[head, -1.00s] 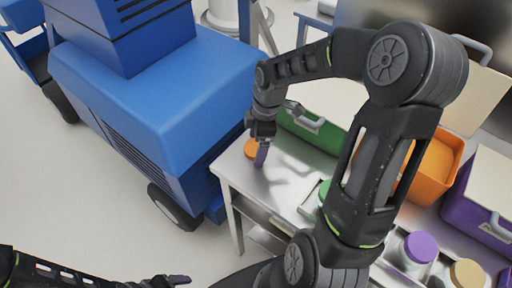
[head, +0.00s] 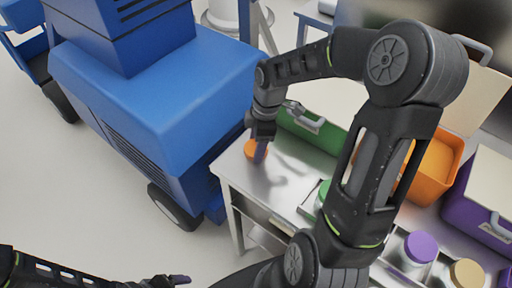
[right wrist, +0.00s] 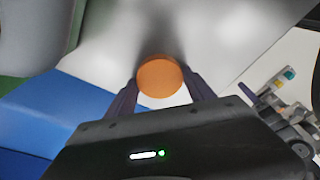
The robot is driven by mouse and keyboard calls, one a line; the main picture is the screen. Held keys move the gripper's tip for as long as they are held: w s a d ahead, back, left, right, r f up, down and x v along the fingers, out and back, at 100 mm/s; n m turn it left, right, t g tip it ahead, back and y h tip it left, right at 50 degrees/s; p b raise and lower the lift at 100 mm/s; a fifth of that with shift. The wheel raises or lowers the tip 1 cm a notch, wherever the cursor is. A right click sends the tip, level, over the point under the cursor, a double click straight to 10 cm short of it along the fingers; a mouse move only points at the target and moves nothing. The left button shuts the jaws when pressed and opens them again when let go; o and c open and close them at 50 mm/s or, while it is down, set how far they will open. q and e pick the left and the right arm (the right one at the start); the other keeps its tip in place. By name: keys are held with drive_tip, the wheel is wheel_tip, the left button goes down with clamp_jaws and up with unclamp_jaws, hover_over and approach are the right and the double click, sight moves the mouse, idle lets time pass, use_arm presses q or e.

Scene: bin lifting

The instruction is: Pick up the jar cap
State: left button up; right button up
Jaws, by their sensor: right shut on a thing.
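The orange jar cap (head: 251,148) is at the far left corner of the metal table (head: 232,174). In the right wrist view the round orange cap (right wrist: 160,78) sits between the two purple fingers. My right gripper (head: 260,148) is shut on it, pointing down; in the right wrist view its fingers (right wrist: 160,92) flank the cap on both sides. Whether the cap touches the table is hard to tell. My left gripper (head: 180,279) is low at the bottom left, away from the table; its finger opening is too small to tell.
A green bin (head: 312,129), an orange bin (head: 436,158) and a purple bin (head: 482,208) stand along the table's back. Jars with green (head: 324,190), purple (head: 420,246) and tan (head: 467,272) lids stand in front. A blue vehicle (head: 150,90) is close on the left.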

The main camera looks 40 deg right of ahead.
wheel_tip(320, 180, up, 10)
drive_tip(key=b, duration=0.1)
idle(0.5)
idle(0.5)
